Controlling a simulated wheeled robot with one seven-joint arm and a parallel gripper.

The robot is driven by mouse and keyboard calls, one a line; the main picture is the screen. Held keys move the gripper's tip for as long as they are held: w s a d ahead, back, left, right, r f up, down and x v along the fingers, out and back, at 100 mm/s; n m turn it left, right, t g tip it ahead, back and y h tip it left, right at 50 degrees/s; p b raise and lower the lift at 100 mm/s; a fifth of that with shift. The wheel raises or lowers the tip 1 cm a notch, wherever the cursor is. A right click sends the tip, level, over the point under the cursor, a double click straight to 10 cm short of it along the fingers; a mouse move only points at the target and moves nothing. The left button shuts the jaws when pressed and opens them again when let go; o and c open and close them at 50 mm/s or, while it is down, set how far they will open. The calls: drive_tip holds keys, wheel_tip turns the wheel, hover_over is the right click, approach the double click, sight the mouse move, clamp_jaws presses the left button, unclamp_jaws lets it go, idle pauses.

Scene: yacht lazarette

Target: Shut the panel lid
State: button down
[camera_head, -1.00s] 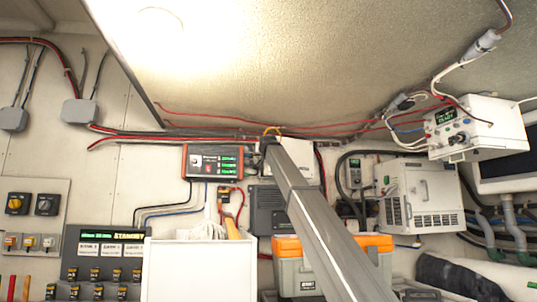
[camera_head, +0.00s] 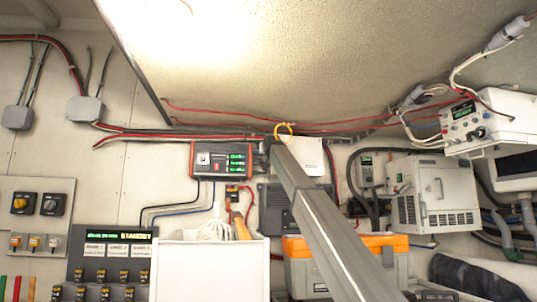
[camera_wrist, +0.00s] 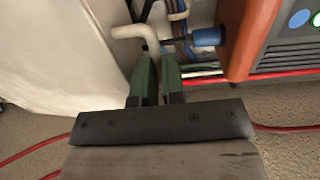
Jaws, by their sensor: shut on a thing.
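My gripper (camera_wrist: 157,85) shows in the wrist view with its two green fingers close together. Their tips are shut on the end of a pale, bent handle (camera_wrist: 130,31). A white panel (camera_wrist: 45,60) fills the left of that view, beside the fingers. In the head view a white box or panel (camera_head: 310,158) stands just right of my arm's end. It seems to be the same panel, but I cannot tell how far its lid stands open. My arm covers part of it, and the fingertips are hidden there.
An orange-framed device (camera_head: 222,160) is close left of my arm's end; its edge shows in the wrist view (camera_wrist: 248,40). Red cables (camera_head: 220,108) run along the ceiling edge. An orange-lidded toolbox (camera_head: 300,260) stands below.

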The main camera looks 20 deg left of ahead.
drive_tip(key=shift+s+a+f, duration=0.1)
drive_tip(key=shift+s+a, duration=0.15)
drive_tip(key=shift+a, duration=0.1)
drive_tip(key=c, duration=1.5)
unclamp_jaws()
drive_tip(key=shift+a, duration=0.1)
drive_tip(key=shift+d, duration=0.2)
